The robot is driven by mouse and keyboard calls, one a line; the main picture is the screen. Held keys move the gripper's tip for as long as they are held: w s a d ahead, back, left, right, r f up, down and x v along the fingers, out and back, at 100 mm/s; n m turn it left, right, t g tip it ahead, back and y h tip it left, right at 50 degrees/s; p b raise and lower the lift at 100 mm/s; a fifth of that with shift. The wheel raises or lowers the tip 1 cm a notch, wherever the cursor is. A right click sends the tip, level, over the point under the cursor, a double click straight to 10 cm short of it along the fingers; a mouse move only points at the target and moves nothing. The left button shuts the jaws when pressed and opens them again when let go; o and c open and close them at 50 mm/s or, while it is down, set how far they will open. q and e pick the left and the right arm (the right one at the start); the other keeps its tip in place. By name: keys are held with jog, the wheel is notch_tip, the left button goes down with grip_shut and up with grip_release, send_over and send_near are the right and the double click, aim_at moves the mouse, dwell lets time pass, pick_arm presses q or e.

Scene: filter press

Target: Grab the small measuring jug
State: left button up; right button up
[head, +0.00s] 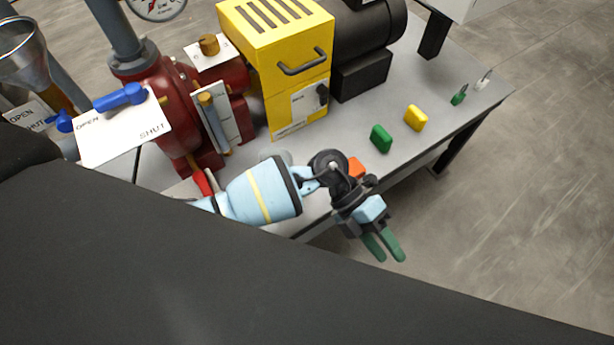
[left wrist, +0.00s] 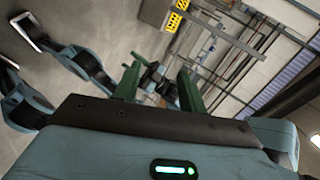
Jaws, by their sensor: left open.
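I cannot make out a small measuring jug in either view. My left gripper (head: 391,258) has green fingers that are apart with nothing between them. It hangs past the front edge of the grey bench (head: 425,75), over the floor. In the left wrist view the open fingers (left wrist: 159,70) point out into the room, and blue-grey parts between and beyond them are too small to identify. My right gripper does not show in the head view.
A green block (head: 380,138), a yellow block (head: 416,117) and a partly hidden orange piece (head: 356,167) lie on the bench. A yellow box (head: 275,60), a red pump body (head: 165,100) and a metal funnel (head: 22,58) stand behind. Open floor (head: 540,200) lies to the right.

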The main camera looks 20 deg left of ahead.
pick_arm(q)
jog(key=w+a+f+m+t+y+b, duration=0.1)
jog(key=w+a+y, duration=0.6)
jog(key=a, duration=0.2)
jog(key=w+a+t+y+b, duration=0.1)
jog(key=w+a+t+y, duration=0.1)
jog(key=w+a+y, duration=0.6)
jog(key=shift+h, duration=0.7)
jog(key=shift+s+a+r+x, duration=0.1)
jog(key=shift+s+a+x, duration=0.1)
jog(key=shift+x, duration=1.2)
jog(key=shift+s+a+r+x, duration=0.1)
jog(key=shift+a+x, duration=0.1)
jog(key=shift+x, duration=1.25)
jog(key=shift+s+a+r+x, duration=0.1)
jog(key=shift+s+a+x, duration=0.1)
jog(key=shift+x, duration=1.2)
grip_shut()
